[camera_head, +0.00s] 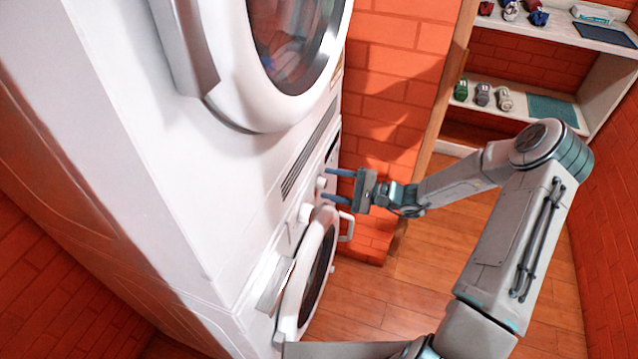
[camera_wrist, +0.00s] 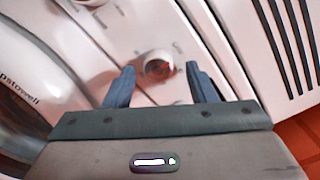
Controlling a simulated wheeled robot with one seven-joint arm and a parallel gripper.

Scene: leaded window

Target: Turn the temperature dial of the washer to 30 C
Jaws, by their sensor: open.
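The washer (camera_head: 262,295) is the lower white machine of a stack, with a round door (camera_head: 312,265) and a white door handle (camera_head: 346,227). Its control panel has small white knobs. One knob (camera_head: 321,183) is close to my gripper (camera_head: 333,185) in the head view. In the wrist view a round dial (camera_wrist: 158,66) lies between and just beyond my two blue fingertips (camera_wrist: 162,84). My gripper is open, a finger on either side of the dial, with nothing held. Marks around the dial are too blurred to read. Another knob (camera_head: 306,212) sits nearer the door.
A second machine with a round door (camera_head: 290,50) is stacked above, with dark vent slots (camera_head: 305,160) between. A brick wall (camera_head: 395,90) stands behind my gripper. White shelves (camera_head: 560,122) with small items are at the upper right. Wooden floor is open below.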

